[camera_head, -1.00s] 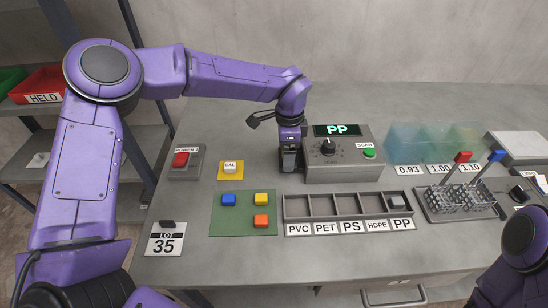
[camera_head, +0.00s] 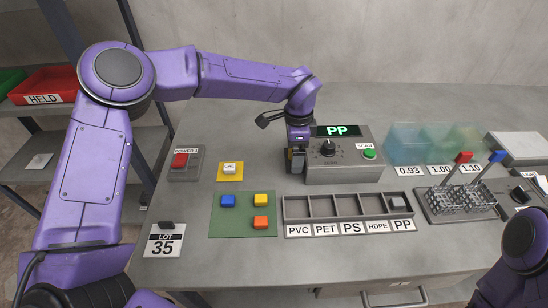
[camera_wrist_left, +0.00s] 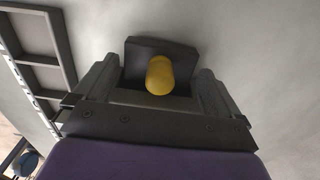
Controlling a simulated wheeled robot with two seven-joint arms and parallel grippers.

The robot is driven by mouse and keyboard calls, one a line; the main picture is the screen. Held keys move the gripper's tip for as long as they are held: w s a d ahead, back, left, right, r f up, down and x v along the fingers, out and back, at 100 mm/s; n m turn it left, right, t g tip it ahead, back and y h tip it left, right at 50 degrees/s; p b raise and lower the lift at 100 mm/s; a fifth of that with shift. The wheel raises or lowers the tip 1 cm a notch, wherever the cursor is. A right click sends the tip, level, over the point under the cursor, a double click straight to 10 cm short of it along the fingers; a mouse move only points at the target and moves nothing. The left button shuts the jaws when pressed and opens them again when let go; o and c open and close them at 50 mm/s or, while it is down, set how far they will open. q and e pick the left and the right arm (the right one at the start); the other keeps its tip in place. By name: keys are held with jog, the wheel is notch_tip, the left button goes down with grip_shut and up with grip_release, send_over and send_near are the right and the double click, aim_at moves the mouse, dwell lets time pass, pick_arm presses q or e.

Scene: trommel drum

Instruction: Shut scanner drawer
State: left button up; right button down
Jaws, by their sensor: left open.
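The scanner (camera_head: 345,174) is a grey box with a lit "PP" display, a black dial and a green SCAN button. My left gripper (camera_head: 297,165) points down at the scanner's left side, right beside or against it. It is open. In the left wrist view, a yellow rounded knob-like piece (camera_wrist_left: 159,76) sits between the open fingers, in front of a dark square part (camera_wrist_left: 185,56), possibly the drawer. In the head view my gripper hides the drawer area, so I cannot tell how far the drawer is out. My right gripper is out of view.
A compartment tray (camera_head: 320,208) lies in front, with a grey block (camera_head: 397,203) in its PP slot. A green mat (camera_head: 228,222) with coloured blocks, a yellow CAL pad (camera_head: 229,176) and a red power switch (camera_head: 180,160) lie left. A tube rack (camera_head: 457,200) stands right.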

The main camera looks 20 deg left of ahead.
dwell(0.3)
pick_arm(q)
jog(key=shift+s+r+p, duration=0.1)
jog(key=shift+r+p, duration=1.75)
jog(key=shift+r, duration=1.7)
jog(key=shift+f, duration=0.15)
